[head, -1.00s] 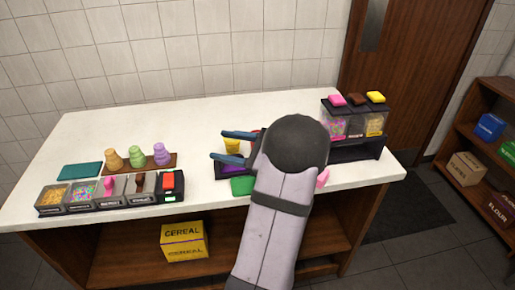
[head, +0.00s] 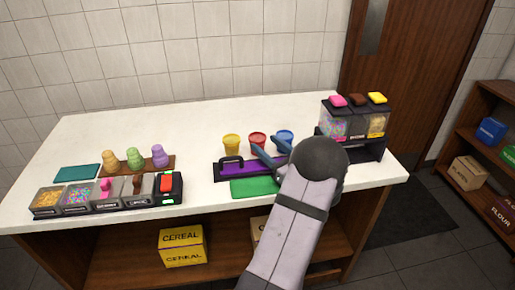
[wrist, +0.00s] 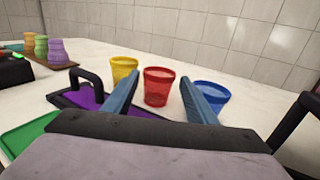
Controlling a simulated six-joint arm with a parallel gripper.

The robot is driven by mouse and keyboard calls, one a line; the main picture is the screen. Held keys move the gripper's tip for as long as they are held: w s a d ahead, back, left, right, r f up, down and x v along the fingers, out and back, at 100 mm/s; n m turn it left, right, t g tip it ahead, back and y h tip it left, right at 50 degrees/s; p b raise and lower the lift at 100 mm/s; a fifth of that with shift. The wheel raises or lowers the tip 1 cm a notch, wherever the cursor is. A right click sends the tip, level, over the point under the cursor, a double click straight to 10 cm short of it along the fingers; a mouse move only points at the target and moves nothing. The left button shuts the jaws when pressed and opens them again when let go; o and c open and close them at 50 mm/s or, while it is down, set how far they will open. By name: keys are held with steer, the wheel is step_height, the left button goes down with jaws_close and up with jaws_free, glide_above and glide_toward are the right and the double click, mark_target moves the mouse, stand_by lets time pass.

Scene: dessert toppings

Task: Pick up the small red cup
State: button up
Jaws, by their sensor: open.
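The small red cup (head: 257,140) stands upright on the white counter between a yellow cup (head: 231,143) and a blue cup (head: 284,138). In the wrist view the red cup (wrist: 158,87) shows between my two blue fingers, a little beyond their tips. My gripper (head: 268,147) is open and empty, with its fingers pointing toward the cups. In the wrist view the yellow cup (wrist: 123,70) is left of the left finger, and the blue cup (wrist: 213,95) is partly hidden by the right finger.
A purple tray with black handles (head: 230,173) lies in front of the cups, partly under my arm. A green mat (head: 252,187) lies nearer the front edge. A topping dispenser (head: 351,120) stands to the right.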

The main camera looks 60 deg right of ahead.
mark_target(262, 142)
steer(key=p+x, duration=0.1)
steer(key=x, duration=0.4)
steer(key=shift+w+d, duration=0.15)
steer(key=shift+w, duration=0.25)
steer(key=c, duration=0.8)
